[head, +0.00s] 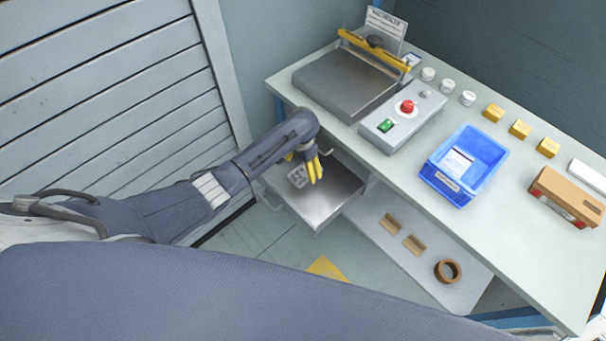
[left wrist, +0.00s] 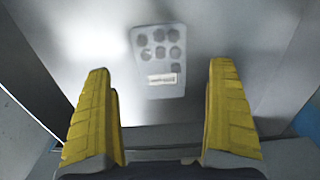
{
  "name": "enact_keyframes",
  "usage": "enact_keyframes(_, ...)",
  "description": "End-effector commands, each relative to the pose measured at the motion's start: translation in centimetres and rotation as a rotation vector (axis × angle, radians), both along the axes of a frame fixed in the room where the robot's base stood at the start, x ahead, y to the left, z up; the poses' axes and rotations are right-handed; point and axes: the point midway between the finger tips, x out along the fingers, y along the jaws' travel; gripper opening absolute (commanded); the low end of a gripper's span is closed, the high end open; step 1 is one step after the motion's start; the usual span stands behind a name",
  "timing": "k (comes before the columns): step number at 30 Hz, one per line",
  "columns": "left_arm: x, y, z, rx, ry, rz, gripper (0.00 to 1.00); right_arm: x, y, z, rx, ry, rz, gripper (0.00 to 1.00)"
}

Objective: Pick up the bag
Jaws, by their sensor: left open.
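The bag (head: 298,177) is a small, pale, flat packet with dark round items and a white label. It lies on the metal floor of the open drawer (head: 325,205) under the bench's left end. In the left wrist view the bag (left wrist: 159,58) is beyond the fingertips, near the top middle, apart from both fingers. My left gripper (head: 315,170) is over the drawer with its yellow fingers pointing down. In the left wrist view the left gripper (left wrist: 163,100) is open and empty. My right gripper is not in view.
The bench top (head: 415,180) above the drawer carries a sealing machine (head: 345,82), a control box (head: 402,115), a blue bin (head: 463,165) and a cardboard box (head: 566,198). A lower shelf (head: 385,250) holds a tape roll (head: 447,271). Drawer walls surround the bag.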

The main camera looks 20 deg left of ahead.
Motion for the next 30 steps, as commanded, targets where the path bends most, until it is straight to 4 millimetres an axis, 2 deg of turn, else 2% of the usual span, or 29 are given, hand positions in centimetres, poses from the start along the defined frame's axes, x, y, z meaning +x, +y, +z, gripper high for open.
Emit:
enact_keyframes(12,0.2,0.0,-4.4,0.000,0.001,0.001,0.91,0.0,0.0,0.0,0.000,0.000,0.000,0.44)
enact_keyframes(23,0.3,0.0,-4.9,0.000,0.000,0.000,0.91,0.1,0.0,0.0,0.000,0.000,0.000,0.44)
enact_keyframes(30,0.2,0.0,-4.9,0.000,0.000,0.000,0.64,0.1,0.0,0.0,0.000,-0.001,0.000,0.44)
